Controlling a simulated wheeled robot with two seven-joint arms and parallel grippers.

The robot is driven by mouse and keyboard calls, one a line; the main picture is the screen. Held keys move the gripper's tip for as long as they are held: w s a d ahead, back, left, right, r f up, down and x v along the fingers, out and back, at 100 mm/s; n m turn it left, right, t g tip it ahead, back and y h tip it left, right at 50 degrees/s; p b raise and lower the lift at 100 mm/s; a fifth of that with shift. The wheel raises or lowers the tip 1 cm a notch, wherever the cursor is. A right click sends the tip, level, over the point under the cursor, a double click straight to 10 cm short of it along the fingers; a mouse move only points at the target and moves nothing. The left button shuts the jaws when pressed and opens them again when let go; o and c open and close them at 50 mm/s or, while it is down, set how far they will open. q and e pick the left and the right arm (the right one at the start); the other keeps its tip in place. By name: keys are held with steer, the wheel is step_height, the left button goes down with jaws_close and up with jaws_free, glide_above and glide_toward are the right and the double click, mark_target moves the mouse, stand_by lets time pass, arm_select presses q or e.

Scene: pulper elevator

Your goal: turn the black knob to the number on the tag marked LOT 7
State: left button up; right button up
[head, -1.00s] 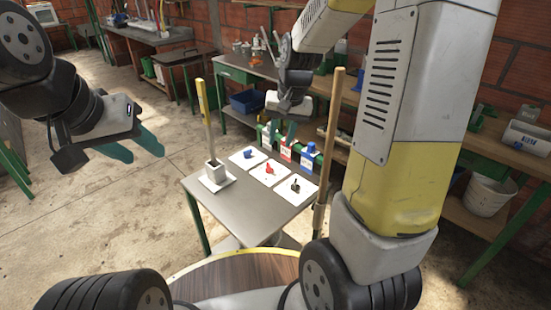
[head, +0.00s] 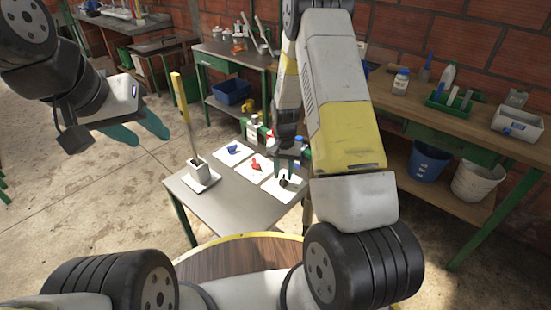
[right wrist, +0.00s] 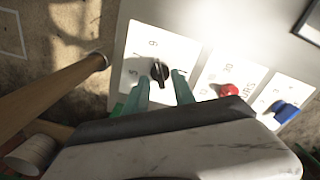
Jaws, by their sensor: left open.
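The black knob (head: 284,183) is on a white plate at the right of a grey table. In the right wrist view the black knob (right wrist: 160,72) has the numbers 5, 9 and 1 around it; I cannot tell which number it points to. My right gripper (head: 288,165) is above it, fingers apart. In the wrist view the green fingertips of my right gripper (right wrist: 161,84) lie on either side of the knob's near edge; contact is unclear. My left gripper (head: 150,132) is open and empty, left of the table. I cannot make out a tag reading LOT 7.
A red knob (head: 255,163) and a blue knob (head: 233,149) sit on neighbouring plates. A grey holder (head: 200,171) with a tall yellow-topped stick stands at the table's left. Bottles (head: 254,124) stand behind the plates. A wooden pole (right wrist: 50,100) is close beside my right gripper.

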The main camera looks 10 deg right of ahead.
steer(key=shift+f, duration=0.85)
jaws_close()
steer(key=shift+n, duration=0.3)
steer(key=n, duration=0.3)
steer(key=shift+n, duration=2)
